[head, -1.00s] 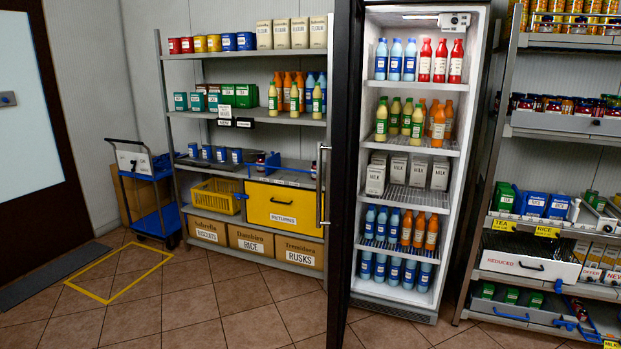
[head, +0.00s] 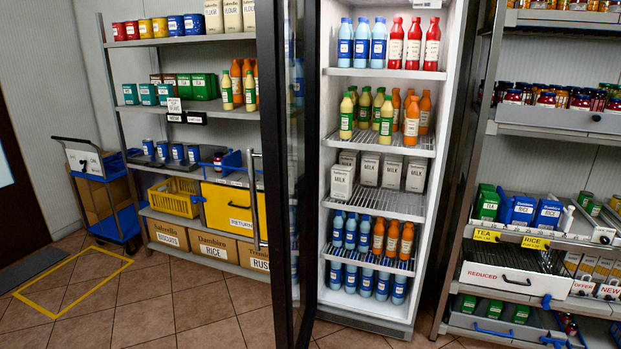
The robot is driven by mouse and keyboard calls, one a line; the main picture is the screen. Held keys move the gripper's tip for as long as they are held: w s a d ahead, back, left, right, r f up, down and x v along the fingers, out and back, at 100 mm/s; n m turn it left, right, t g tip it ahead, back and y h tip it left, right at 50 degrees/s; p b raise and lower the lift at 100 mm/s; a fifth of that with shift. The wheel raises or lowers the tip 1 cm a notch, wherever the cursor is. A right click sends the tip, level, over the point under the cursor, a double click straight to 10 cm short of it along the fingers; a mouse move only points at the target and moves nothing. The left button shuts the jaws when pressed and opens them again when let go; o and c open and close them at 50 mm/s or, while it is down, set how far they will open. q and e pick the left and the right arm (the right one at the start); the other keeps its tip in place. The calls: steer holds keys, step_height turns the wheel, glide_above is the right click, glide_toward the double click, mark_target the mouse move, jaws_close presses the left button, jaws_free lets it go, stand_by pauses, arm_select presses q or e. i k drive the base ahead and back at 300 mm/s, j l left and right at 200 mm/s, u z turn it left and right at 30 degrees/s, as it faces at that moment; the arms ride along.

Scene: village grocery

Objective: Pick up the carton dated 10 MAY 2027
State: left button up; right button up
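Several white milk cartons stand on the middle shelf of the open fridge. One carton (head: 342,183) stands forward at the left of that shelf. Other cartons labelled MILK (head: 369,171) stand behind and to its right, including one at the right (head: 416,176). No date can be read on any carton at this distance. Neither of my grippers is in view.
The fridge door (head: 284,180) stands open, its edge toward me. Bottles fill the other fridge shelves. Left are a rack with a yellow RETURNS drawer (head: 232,212) and a blue trolley (head: 108,205). Right is a rack with a REDUCED tray (head: 502,278). Floor at front left is clear.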

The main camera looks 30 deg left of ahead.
mark_target(342, 176)
steer(key=i+l+u, duration=0.2)
steer(key=i, duration=0.35)
steer(key=i+l+u, duration=0.15)
steer(key=i+l, duration=0.25)
steer(key=i, duration=0.1)
